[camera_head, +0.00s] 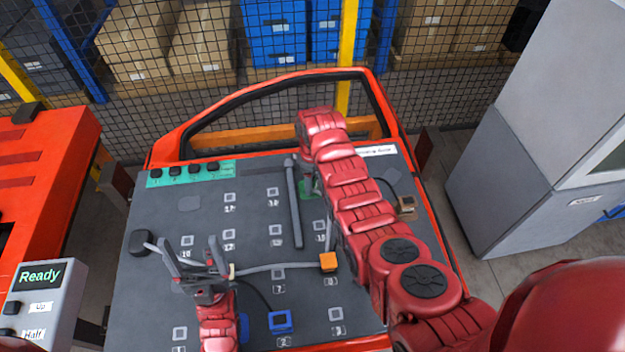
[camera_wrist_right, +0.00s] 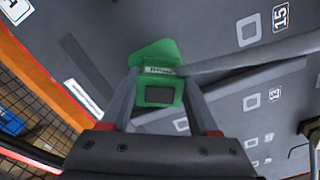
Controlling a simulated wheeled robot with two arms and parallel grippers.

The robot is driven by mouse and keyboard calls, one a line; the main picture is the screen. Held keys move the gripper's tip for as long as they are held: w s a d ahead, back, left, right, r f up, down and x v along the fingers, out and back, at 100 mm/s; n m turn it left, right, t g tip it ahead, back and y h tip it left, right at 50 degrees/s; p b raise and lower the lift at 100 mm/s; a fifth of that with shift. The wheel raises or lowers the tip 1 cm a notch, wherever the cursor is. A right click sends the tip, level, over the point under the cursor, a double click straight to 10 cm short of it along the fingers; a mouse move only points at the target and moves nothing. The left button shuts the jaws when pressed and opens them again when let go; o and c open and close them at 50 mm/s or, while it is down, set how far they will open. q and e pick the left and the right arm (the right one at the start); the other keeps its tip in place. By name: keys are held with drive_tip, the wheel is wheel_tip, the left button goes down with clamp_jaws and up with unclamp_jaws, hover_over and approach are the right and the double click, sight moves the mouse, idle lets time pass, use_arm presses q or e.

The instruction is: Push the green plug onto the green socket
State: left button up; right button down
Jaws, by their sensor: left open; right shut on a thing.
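The green plug (camera_wrist_right: 158,95) is between the two fingers of my right gripper (camera_wrist_right: 160,98) in the right wrist view. It has a small label and a dark square face toward the camera. A flared green part shows just beyond it; I cannot tell whether this is the plug's own body or the green socket. In the head view, a bit of green (camera_head: 307,187) shows beside my right arm's end near the upper middle of the panel; the arm hides much there. My left gripper (camera_head: 203,252) is open and empty over the panel's lower left.
The grey panel (camera_head: 205,215) fills the red door frame, with several numbered square marks. A grey bar (camera_head: 294,205), an orange plug (camera_head: 328,262) on a cable, a blue plug (camera_head: 281,321) and a tan connector (camera_head: 406,206) are on it. A grey cabinet (camera_head: 500,170) stands at right.

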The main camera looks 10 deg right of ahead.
idle(0.4)
drive_tip(key=shift+s, duration=0.1)
drive_tip(key=shift+c, duration=0.3)
unclamp_jaws()
drive_tip(key=shift+f, duration=0.1)
wheel_tip(320, 180, up, 12)
drive_tip(key=p, duration=0.3)
drive_tip(key=shift+f, duration=0.2)
wheel_tip(320, 180, up, 6)
drive_tip(key=p, duration=0.5)
drive_tip(key=shift+p, duration=0.3)
